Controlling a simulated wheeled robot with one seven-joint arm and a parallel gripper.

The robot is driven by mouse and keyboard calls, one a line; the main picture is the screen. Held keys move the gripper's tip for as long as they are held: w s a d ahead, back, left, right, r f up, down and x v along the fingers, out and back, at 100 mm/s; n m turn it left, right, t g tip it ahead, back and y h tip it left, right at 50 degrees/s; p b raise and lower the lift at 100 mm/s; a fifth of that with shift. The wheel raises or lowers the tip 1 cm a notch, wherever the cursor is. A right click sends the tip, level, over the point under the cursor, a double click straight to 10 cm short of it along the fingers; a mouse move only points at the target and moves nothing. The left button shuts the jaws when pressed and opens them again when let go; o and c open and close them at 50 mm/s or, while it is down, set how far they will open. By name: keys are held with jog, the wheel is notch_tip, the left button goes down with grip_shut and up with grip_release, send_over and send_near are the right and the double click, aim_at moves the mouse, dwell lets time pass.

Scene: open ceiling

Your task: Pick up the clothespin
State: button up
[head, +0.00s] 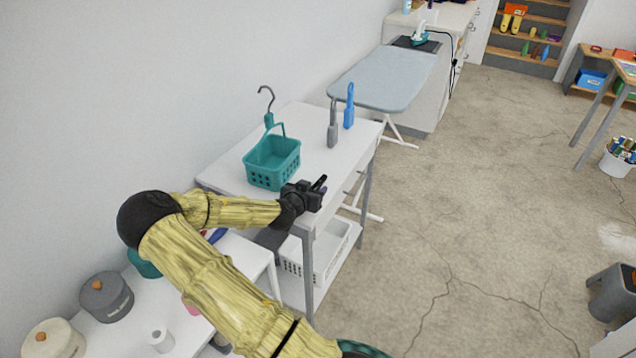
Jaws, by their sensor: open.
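My gripper (320,185) is dark and open, over the front right part of a white table (310,158). A small purple thing (324,190) shows at its fingertips; it may be the clothespin, but it is mostly hidden by the gripper and too small to tell. I cannot tell whether the fingers touch it. No other thing in view is clearly a clothespin.
A teal basket (272,165) with a hook stands left of my gripper. An upright grey item (332,130) and an upright blue item (349,108) stand farther back. A white crate (325,255) sits on the lower shelf. An ironing board (385,78) stands behind.

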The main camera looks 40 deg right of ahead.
grip_shut()
jog(key=shift+r, duration=0.15)
notch_tip(320, 180, up, 10)
dwell(0.8)
